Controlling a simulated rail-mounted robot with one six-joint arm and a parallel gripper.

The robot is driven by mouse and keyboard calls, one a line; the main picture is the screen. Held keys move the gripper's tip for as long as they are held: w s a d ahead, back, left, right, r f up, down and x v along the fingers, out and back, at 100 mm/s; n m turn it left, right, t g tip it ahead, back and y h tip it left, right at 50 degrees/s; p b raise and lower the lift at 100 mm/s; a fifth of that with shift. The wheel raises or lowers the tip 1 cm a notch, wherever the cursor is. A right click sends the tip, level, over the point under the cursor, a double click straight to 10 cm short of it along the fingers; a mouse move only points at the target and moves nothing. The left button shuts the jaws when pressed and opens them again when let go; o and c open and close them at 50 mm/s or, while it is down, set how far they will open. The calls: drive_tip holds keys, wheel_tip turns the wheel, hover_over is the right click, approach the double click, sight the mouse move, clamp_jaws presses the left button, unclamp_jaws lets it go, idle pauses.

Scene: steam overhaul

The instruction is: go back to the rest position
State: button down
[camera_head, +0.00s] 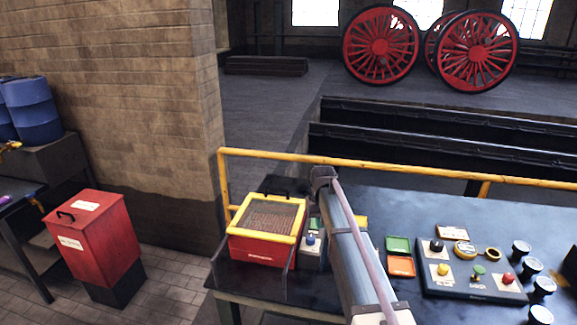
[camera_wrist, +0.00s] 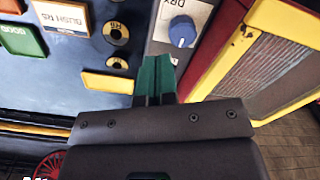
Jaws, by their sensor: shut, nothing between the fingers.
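My gripper (camera_wrist: 157,76) shows in the wrist view as two dark green fingers pressed together with nothing between them. It is over the dark panel of the bench, close beside a grey box (camera_wrist: 185,30) with a blue knob marked DRY. In the head view my arm reaches up from the bottom edge over the bench (camera_head: 350,212). My fingers are hidden behind it there. I cannot tell whether the fingertips touch anything.
A red box with a yellow-framed mesh top (camera_head: 268,232) stands left of my arm. Green (camera_head: 398,244) and orange (camera_head: 401,266) trays and a control board (camera_head: 470,285) with coloured knobs lie to the right. A yellow rail (camera_head: 420,167) runs behind the bench.

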drive_tip(key=s+m, duration=0.1)
drive_tip(key=s, duration=3.1)
drive_tip(key=shift+s, duration=0.2)
drive_tip(key=shift+r, duration=0.1)
